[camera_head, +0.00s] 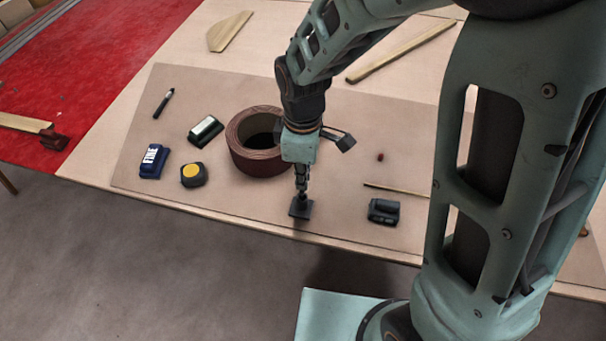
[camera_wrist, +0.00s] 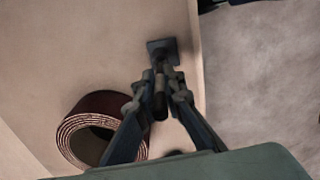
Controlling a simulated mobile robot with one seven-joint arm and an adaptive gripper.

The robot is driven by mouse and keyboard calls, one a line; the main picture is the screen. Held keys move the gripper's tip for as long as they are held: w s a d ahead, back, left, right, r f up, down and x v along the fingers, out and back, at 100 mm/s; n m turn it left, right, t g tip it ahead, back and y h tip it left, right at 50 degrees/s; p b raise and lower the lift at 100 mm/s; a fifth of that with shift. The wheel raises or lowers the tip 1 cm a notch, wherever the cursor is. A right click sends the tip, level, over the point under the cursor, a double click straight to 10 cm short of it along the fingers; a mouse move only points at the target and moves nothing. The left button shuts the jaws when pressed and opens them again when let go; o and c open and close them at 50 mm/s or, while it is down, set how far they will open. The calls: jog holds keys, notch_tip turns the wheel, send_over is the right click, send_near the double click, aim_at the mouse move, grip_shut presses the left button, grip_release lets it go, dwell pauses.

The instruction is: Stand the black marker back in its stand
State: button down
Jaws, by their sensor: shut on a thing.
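A small dark square stand (camera_head: 299,209) is near the front edge of the work board; it also shows in the wrist view (camera_wrist: 168,44). My gripper (camera_head: 301,183) points down directly above it. In the wrist view my gripper (camera_wrist: 161,88) is shut on a dark cylinder, which looks like the black marker (camera_wrist: 160,104). The marker looks roughly upright, its far end at or just over the stand. I cannot tell whether that end is inside the stand. In the head view the marker is mostly hidden by the fingers.
A reddish-brown roll (camera_head: 245,158) stands just left of my gripper. Farther left are a tape measure (camera_head: 192,175), a blue box (camera_head: 153,161), a dark-and-white block (camera_head: 205,131) and a dark pen-like thing (camera_head: 163,103). A dark device (camera_head: 384,211) and thin stick (camera_head: 394,189) lie right.

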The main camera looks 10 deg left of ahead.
jog(key=shift+f+b, duration=1.2)
jog(key=shift+f, duration=0.4)
dwell(2.8)
jog(key=c, duration=2)
grip_release()
jog(key=shift+o, duration=0.2)
notch_tip(320, 180, up, 12)
jog(key=shift+r, duration=0.1)
